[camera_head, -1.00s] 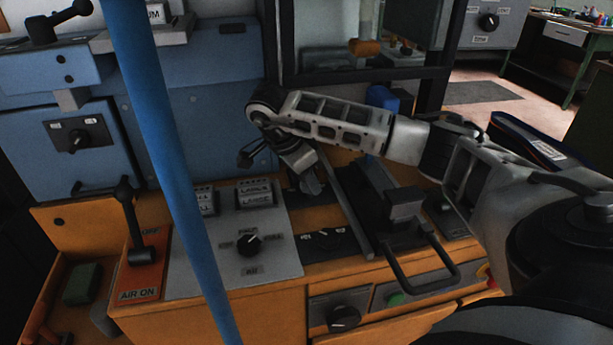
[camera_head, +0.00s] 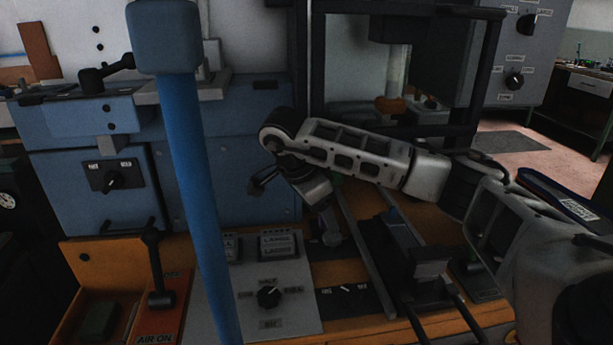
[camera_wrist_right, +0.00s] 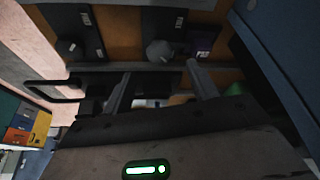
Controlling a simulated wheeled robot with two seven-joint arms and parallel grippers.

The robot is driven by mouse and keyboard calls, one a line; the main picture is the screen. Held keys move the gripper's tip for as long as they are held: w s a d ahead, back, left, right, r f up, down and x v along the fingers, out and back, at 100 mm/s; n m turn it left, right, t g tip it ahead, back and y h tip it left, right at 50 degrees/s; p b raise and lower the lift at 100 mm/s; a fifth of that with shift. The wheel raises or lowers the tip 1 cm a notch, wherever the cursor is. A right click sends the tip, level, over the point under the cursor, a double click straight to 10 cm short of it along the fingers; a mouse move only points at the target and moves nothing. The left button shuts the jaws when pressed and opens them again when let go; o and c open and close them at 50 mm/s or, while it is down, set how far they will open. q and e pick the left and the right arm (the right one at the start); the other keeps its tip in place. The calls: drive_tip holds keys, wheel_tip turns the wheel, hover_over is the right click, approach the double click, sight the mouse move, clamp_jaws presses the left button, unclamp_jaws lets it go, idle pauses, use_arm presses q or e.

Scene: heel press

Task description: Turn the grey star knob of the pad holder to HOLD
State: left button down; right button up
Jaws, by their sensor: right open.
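The grey star knob (camera_wrist_right: 158,51) shows in the right wrist view on a dark plate with small white labels, too blurred to read. My right gripper (camera_wrist_right: 160,76) is open, its two grey fingers pointing toward the knob, one to each side of it and a little short of it in the picture. No grip on the knob shows. In the head view my right gripper (camera_head: 328,222) points down over the console, and hand and fingertips largely hide the knob there. My left gripper is out of view.
A blue post (camera_head: 188,160) stands in front at the left. A grey panel (camera_head: 262,312) with a black selector lies left of the hand. A metal rail (camera_head: 368,255) and a black handle block (camera_head: 430,262) lie to its right. Another knob (camera_wrist_right: 70,48) shows in the wrist view.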

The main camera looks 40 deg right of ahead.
drive_tip(key=p+v, duration=0.2)
drive_tip(key=v, duration=0.8)
drive_tip(key=shift+p, duration=0.35)
